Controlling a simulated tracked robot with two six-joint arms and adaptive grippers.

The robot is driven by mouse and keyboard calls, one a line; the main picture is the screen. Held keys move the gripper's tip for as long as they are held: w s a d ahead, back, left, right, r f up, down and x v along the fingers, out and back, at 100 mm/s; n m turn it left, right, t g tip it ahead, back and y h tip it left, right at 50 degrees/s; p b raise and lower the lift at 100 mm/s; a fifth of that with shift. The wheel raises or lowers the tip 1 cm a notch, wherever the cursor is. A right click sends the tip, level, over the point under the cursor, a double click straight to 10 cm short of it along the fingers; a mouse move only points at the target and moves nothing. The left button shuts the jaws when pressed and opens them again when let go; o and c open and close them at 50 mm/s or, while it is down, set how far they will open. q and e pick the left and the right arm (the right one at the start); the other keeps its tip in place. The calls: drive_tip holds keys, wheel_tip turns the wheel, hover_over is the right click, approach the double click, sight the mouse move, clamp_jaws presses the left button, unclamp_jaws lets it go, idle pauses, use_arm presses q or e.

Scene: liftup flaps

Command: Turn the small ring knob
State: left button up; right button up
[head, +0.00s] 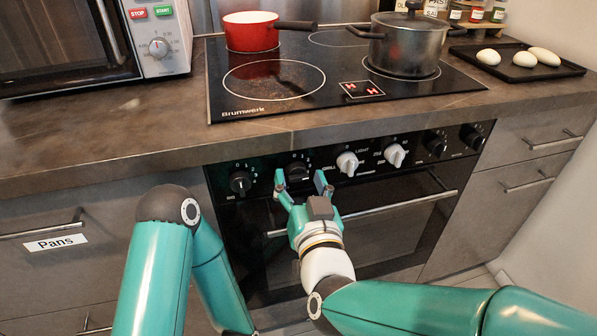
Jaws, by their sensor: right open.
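The oven's black control panel carries a row of knobs. A black knob (240,182) is at the left end, and a second black knob (297,170) is just right of it. Two white knobs (347,163) are in the middle, and two more black knobs (436,145) are at the right. The marks are too small to tell which is the small ring knob. My right gripper (301,183) is open and empty, its fingers pointing at the second black knob, one on either side. Whether they touch it is unclear. My left gripper is out of view.
The oven handle (420,200) runs below the knobs, close to my right gripper. The counter edge overhangs above. A red pan (250,32) and a grey pot (408,48) stand on the hob (232,100). A microwave (60,40) is at the left.

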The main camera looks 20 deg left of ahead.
drive_tip(key=shift+a, duration=0.15)
drive_tip(key=shift+w, duration=0.1)
drive_tip(key=c, duration=1)
drive_tip(key=shift+d, duration=0.2)
drive_tip(key=shift+c, duration=0.6)
drive_tip(key=shift+a, duration=0.1)
